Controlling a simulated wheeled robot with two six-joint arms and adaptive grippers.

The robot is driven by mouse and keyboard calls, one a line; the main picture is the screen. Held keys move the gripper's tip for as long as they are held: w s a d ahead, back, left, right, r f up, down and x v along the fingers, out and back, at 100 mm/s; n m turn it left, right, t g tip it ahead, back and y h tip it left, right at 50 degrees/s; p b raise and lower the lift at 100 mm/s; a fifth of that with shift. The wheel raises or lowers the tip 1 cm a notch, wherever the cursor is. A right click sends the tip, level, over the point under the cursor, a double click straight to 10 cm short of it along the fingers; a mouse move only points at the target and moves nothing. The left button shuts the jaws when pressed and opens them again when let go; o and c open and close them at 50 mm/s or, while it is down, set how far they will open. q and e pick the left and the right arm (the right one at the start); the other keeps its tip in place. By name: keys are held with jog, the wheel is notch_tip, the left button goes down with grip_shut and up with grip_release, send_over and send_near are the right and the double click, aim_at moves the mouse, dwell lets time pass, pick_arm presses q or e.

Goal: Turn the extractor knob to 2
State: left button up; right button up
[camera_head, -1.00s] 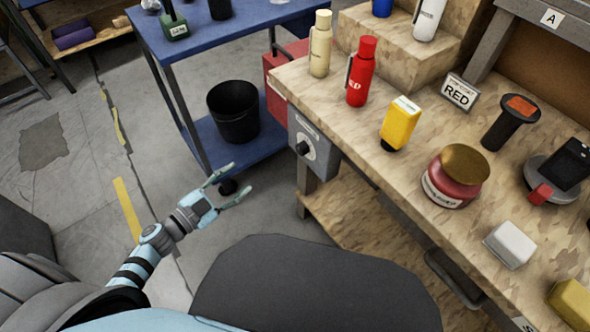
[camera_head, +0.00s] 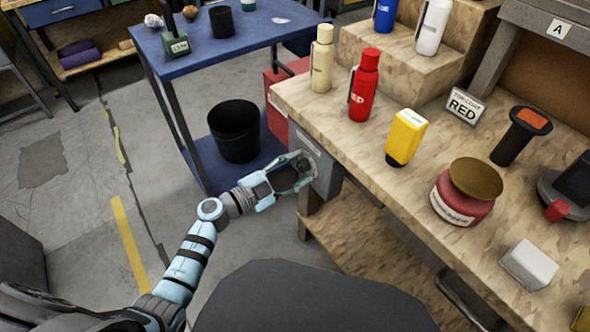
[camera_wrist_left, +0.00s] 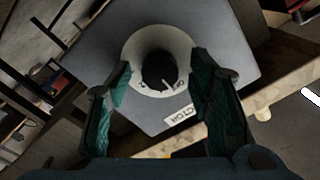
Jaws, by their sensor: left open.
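The extractor control is a grey box (camera_head: 326,179) on the left end of the workbench. In the left wrist view the box (camera_wrist_left: 195,45) fills the middle, with a pale round dial (camera_wrist_left: 178,42) and a dark knob (camera_wrist_left: 158,70) at its centre. A label ending in "CTOR" is partly readable below the dial. The knob's exact setting is hard to read. My left gripper (camera_head: 300,168) is in front of the box, open, with its green-padded fingers (camera_wrist_left: 160,88) on either side of the knob and apart from it. In the head view the gripper hides the knob. My right gripper is out of view.
The workbench (camera_head: 300,95) holds a red bottle (camera_head: 364,85), a cream bottle (camera_head: 322,60), a yellow bottle (camera_head: 405,137) and a red jar (camera_head: 465,192). A blue cart (camera_head: 205,45) with a black bin (camera_head: 235,130) stands close beside my left gripper. A red box (camera_head: 275,110) is behind it.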

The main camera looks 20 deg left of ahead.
pick_arm(q)
jog(key=shift+c, duration=0.5)
grip_shut()
